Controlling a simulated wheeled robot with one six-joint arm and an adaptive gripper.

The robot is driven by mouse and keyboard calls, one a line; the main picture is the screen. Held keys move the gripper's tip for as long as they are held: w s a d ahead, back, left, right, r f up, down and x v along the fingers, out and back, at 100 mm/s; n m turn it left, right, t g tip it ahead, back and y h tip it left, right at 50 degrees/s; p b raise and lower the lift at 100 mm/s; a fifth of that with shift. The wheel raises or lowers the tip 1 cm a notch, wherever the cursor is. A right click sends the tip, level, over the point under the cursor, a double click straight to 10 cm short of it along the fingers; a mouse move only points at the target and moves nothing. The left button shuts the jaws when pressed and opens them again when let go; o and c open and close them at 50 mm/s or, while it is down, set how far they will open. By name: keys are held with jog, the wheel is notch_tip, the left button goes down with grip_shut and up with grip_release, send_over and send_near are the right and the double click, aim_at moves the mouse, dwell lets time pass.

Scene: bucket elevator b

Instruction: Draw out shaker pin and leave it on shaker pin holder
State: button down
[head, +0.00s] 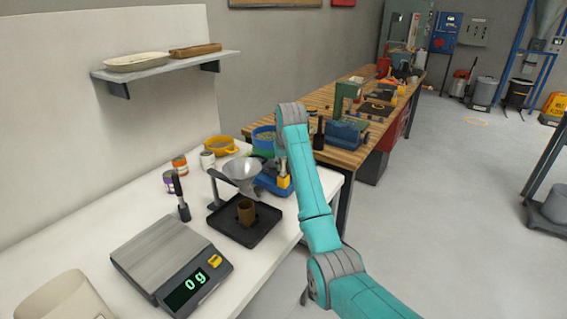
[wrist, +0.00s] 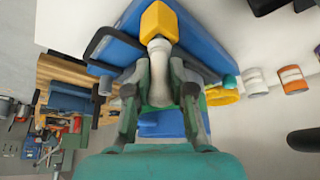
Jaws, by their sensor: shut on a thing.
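The shaker pin (wrist: 158,75) appears in the wrist view as a pale, round-ended piece between my fingers, its far end meeting a yellow block (wrist: 159,20) on a blue machine (wrist: 203,35). My gripper (wrist: 160,95) is shut on this pale piece. In the head view the yellow block (head: 284,182) and blue machine (head: 268,182) stand behind the black tray, and my arm hides most of my gripper. How deep the pin sits in the block cannot be told. I cannot pick out the shaker pin holder for certain.
A metal funnel (head: 243,172) hangs over a brown cup (head: 246,211) on a black tray (head: 228,228), left of my arm. A scale reading 0 g (head: 170,262), jars (head: 180,165) and yellow and blue bowls stand on the white table. A wooden bench (head: 340,110) lies beyond.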

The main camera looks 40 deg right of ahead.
jog(key=shift+f, duration=0.3)
jog(key=c, duration=0.9)
grip_release()
jog(key=shift+v, duration=3.7)
